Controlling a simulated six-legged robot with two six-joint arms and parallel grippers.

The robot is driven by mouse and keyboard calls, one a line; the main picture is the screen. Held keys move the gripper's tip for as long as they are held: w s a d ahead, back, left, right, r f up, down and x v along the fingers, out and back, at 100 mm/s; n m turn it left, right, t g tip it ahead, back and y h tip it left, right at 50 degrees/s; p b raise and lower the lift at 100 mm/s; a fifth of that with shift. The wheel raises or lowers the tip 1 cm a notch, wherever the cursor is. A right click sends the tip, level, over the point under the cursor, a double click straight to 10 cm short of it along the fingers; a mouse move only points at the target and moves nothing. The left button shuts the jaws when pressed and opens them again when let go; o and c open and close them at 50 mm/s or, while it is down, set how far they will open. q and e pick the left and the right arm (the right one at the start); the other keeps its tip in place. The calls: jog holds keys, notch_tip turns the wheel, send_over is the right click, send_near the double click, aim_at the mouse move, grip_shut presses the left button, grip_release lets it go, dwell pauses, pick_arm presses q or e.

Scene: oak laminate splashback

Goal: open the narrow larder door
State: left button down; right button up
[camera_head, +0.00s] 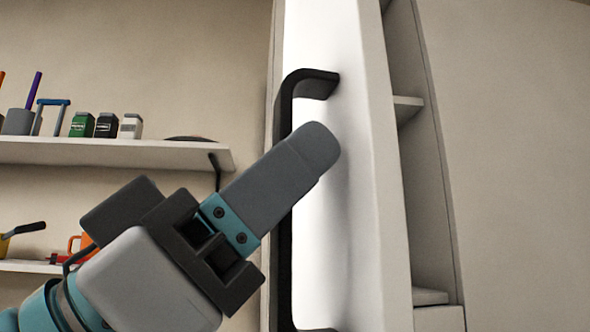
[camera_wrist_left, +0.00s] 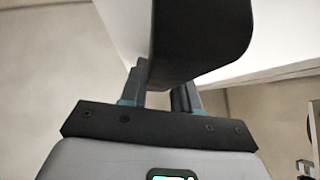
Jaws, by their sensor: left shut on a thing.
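The narrow larder door (camera_head: 335,235) is white and stands ajar in the head view. Its edge is visible, with the larder's inside showing to its right. A long black vertical bar handle (camera_head: 284,265) is on its face. My left gripper (camera_head: 318,150) reaches across the upper part of the handle and is shut on it. In the left wrist view the handle (camera_wrist_left: 200,40) passes between the fingers of the left gripper (camera_wrist_left: 163,92), with the white door (camera_wrist_left: 122,25) behind. The gripper hides part of the handle in the head view. My right gripper is not in view.
Larder shelves (camera_head: 407,107) show inside the opening. At left, a white wall shelf (camera_head: 110,152) holds small canisters (camera_head: 82,124) and a grey cup (camera_head: 18,122). A lower shelf (camera_head: 25,266) holds an orange mug (camera_head: 75,243). The wall right of the larder is bare.

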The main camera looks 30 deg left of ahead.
pick_arm(q)
jog(key=shift+s+a+r, duration=0.1)
jog(key=shift+a+r, duration=0.05)
jog(key=c, duration=1)
grip_release()
jog(key=shift+o, duration=0.4)
jog(key=p+v, duration=0.3)
jog(key=v, duration=1.3)
jog(key=shift+f+p, duration=0.25)
jog(key=shift+p, duration=0.1)
jog(key=shift+s, duration=0.1)
